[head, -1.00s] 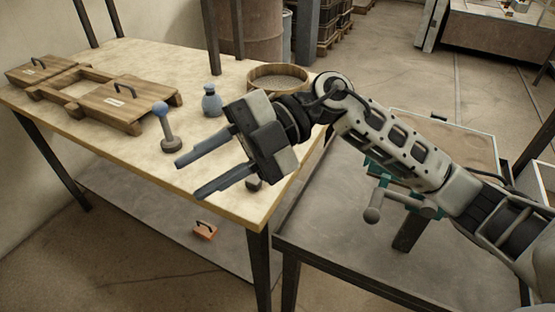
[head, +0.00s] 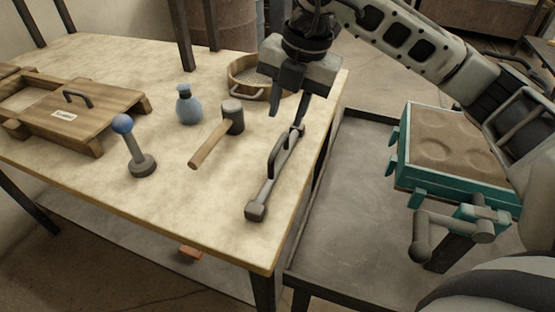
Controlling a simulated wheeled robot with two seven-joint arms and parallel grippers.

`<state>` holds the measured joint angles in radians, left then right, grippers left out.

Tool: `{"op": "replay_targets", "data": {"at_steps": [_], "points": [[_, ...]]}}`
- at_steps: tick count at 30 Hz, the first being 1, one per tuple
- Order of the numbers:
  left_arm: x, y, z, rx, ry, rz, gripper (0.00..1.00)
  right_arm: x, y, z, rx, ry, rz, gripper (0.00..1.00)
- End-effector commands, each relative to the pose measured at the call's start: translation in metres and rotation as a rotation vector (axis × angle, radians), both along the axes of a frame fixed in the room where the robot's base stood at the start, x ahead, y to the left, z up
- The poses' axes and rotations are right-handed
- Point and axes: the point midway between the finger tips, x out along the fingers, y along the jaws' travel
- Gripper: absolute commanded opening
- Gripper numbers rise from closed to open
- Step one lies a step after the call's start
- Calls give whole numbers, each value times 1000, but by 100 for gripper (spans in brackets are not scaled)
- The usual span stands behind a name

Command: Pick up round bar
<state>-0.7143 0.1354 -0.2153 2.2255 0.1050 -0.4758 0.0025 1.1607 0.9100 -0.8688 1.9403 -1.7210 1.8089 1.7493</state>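A dark grey bar-like tool (head: 263,192) with a raised loop handle and a blocky near end lies slantwise on the table near its right edge. It is the most bar-like thing here, though its name cannot be read. My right gripper (head: 287,119) points down at the tool's far end, with its fingers apart and nothing seen clasped. One fingertip overlaps the tool's far end in the picture; contact cannot be told. A rod with a blue ball top (head: 132,146) stands on a round grey base to the left. My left gripper is not in view.
A mallet (head: 211,143) and a blue bottle (head: 188,105) are left of the tool. A round wooden sieve (head: 240,83) is behind, partly hidden by my gripper. A wooden box (head: 110,108) is at left. A teal-framed sand mould (head: 402,168) stands right, over a grey tray table (head: 340,195).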

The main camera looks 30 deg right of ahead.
Motion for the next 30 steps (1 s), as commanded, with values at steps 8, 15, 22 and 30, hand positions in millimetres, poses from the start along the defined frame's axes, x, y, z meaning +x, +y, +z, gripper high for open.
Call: {"op": "replay_targets", "data": {"at_steps": [8,15,22,30], "points": [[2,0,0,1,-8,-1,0,4,5,-32,1,1,1,30],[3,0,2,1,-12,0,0,2,9,-61,0,4,2,30],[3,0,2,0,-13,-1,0,5,13,-83,4,-1,3,30],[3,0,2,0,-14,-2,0,6,13,-84,3,-1,2,19]]}}
